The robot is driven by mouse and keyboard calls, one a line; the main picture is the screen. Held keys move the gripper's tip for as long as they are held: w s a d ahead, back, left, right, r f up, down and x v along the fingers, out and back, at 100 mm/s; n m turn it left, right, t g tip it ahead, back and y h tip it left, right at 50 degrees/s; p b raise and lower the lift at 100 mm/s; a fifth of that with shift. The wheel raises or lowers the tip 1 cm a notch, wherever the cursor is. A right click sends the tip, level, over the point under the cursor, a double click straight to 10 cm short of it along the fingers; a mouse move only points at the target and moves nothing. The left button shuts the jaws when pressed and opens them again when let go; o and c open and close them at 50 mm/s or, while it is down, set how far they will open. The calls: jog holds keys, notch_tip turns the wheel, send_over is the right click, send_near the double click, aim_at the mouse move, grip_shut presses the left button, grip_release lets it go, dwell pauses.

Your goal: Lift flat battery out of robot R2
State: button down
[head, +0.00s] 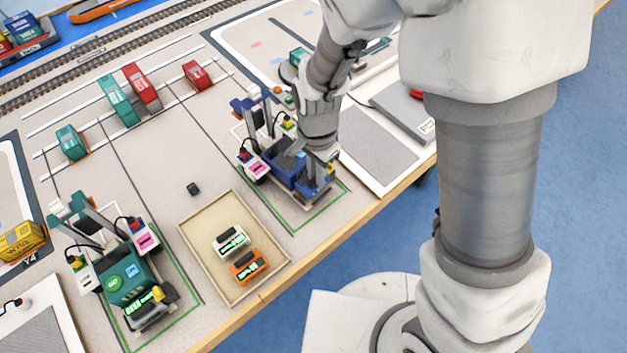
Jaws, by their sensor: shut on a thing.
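The blue wheeled robot (284,172) stands inside a green outline near the table's right edge. It appears to be R2, but I cannot read a label on it. My gripper (319,160) is low over its near right end, where the battery bay seems to be. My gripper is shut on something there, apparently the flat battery. The battery itself is hidden by my gripper and the robot's body. I cannot tell whether it is still seated or raised.
A shallow beige tray (190,232) holds a white battery (231,240) and an orange battery (248,266). A green robot (124,279) stands left of it. A small dark block (193,189) lies behind the tray. Red and green containers (141,88) stand farther back.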

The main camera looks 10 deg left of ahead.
jog(key=shift+r+p, duration=2.2)
jog(key=shift+r, duration=0.6)
jog(key=shift+f, duration=0.1)
